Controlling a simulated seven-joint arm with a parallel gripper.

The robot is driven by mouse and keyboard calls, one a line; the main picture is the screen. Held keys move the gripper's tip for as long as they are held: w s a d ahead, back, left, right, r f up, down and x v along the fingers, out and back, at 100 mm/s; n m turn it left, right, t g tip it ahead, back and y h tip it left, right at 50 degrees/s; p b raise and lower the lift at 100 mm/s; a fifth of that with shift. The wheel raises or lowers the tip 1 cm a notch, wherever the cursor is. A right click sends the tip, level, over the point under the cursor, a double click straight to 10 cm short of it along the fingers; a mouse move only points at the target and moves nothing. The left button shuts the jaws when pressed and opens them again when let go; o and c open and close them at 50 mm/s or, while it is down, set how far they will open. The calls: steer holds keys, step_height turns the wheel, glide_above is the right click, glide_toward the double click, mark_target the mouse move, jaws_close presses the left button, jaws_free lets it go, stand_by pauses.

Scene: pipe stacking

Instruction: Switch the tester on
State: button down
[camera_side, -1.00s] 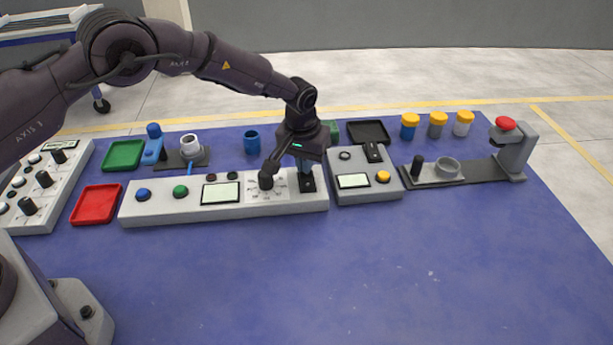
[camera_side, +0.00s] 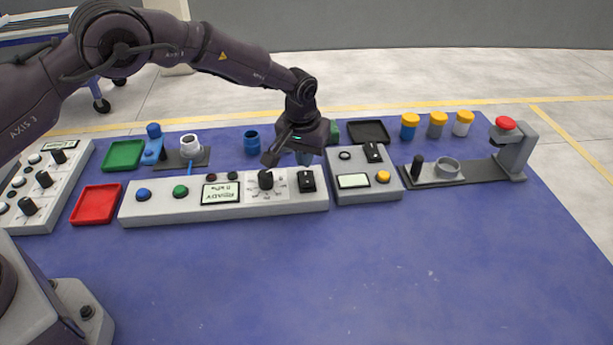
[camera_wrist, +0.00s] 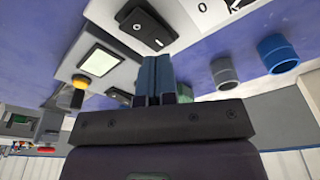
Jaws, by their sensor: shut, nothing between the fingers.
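The tester (camera_side: 150,208) is a long pale panel with a blue button, a green button, a display (camera_side: 221,194), a dial knob and a black rocker switch (camera_side: 307,181) at its right end. The display is lit with dark text reading READY and a smaller line below. The rocker switch also shows in the wrist view (camera_wrist: 147,28). My gripper (camera_side: 304,158) is shut and empty, above and behind the switch and apart from it. Its blue-grey fingers show closed together in the wrist view (camera_wrist: 155,66).
A grey box (camera_side: 352,193) with its own display, black switch and yellow button adjoins on the right. A stand with a red knob (camera_side: 506,123) is farther right. Red (camera_side: 96,204) and green (camera_side: 124,155) trays lie left. The front of the blue table is clear.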

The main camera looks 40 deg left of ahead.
mark_target(295, 184)
steer(key=shift+r, duration=2.25)
steer(key=s, duration=0.1)
steer(key=s+f, duration=0.1)
steer(key=m+g, duration=0.1)
steer(key=shift+s+a+f, duration=0.3)
steer(key=shift+s+f, duration=0.1)
steer(key=s+a+r+m+t, duration=0.1)
steer(key=s+a+r, duration=0.3)
steer(key=s+r, duration=0.8)
steer(key=s+a+r+m+t, duration=0.1)
steer(key=s+a+r+t, duration=0.2)
steer(key=s+r, duration=1)
steer(key=s+a, duration=0.2)
steer(key=s, duration=0.6)
steer(key=shift+s+a+t, duration=0.15)
steer(key=shift+t, duration=0.25)
steer(key=shift+r, duration=0.1)
